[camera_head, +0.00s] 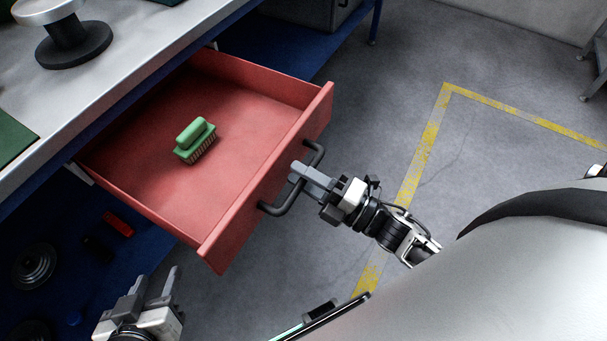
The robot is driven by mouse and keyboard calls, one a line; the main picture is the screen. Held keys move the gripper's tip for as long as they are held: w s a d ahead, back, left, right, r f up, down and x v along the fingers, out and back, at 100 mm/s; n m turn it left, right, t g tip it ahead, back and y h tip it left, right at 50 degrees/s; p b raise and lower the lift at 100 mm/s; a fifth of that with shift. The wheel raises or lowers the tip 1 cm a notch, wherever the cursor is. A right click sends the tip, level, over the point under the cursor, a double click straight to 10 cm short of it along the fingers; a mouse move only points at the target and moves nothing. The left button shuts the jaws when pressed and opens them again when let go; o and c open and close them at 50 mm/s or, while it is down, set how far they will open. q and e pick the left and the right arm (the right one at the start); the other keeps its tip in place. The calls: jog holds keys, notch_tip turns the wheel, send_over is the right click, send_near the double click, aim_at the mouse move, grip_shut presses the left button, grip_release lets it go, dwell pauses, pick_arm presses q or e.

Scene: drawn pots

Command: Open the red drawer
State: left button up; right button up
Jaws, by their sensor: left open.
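The red drawer (238,215) is pulled well out from under the workbench, and its inside shows. A dark bar handle (283,203) is on its front. A green brush (194,139) lies on the drawer floor. My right gripper (303,177) is at the middle of the handle, with its fingers shut on the bar and hiding part of it. My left gripper (154,282) is open and empty at the lower left, in front of the bench and apart from the drawer.
The grey workbench top (130,65) holds a black round stand (73,43) and a green mat (13,138). A blue lower shelf (60,220) holds dark discs and a red item (119,224). Grey floor with a yellow line (425,150) is clear to the right.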

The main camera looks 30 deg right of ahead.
jog(key=shift+s, duration=0.1)
dwell(0.4)
pick_arm(q)
jog(key=shift+f+b, duration=0.3)
jog(key=shift+b, duration=0.65)
pick_arm(e)
jog(key=v, duration=1.5)
jog(key=shift+s+d, duration=0.25)
pick_arm(q)
jog(key=shift+f, duration=0.1)
pick_arm(e)
jog(key=shift+f, duration=0.1)
